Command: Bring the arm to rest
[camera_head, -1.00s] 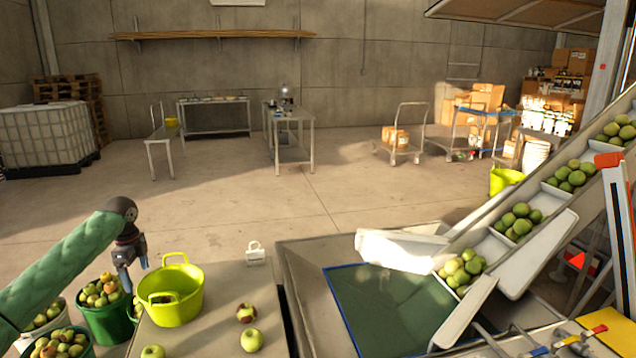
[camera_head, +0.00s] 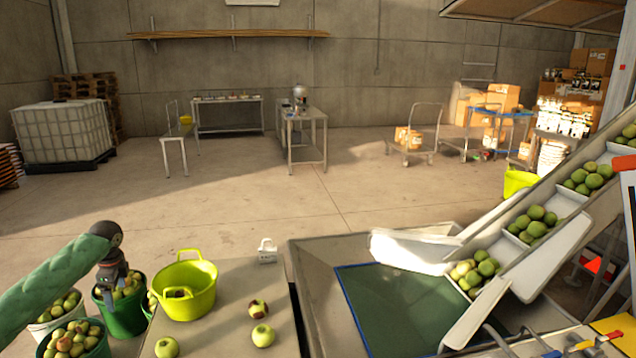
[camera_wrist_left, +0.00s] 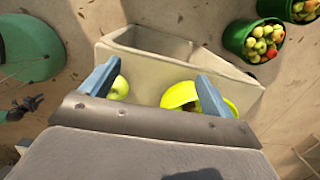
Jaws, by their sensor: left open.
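My left arm with its green sleeve comes in from the left in the head view. Its gripper (camera_head: 113,290) points down over a green bucket of apples (camera_head: 127,318), left of the yellow-green tub (camera_head: 187,289). The height above the bucket is hard to judge. In the left wrist view the two fingers of this gripper (camera_wrist_left: 155,84) stand wide apart with nothing held between them. The tub's rim (camera_wrist_left: 180,96) and a green apple (camera_wrist_left: 120,88) show beyond the fingers. My right gripper is not in view.
The pale table (camera_head: 225,335) carries the tub, loose apples (camera_head: 263,335) and a small white tag-like item (camera_head: 267,251). More apple buckets (camera_head: 70,340) stand at lower left. A conveyor with apples (camera_head: 535,225) rises at right. The floor behind is largely free.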

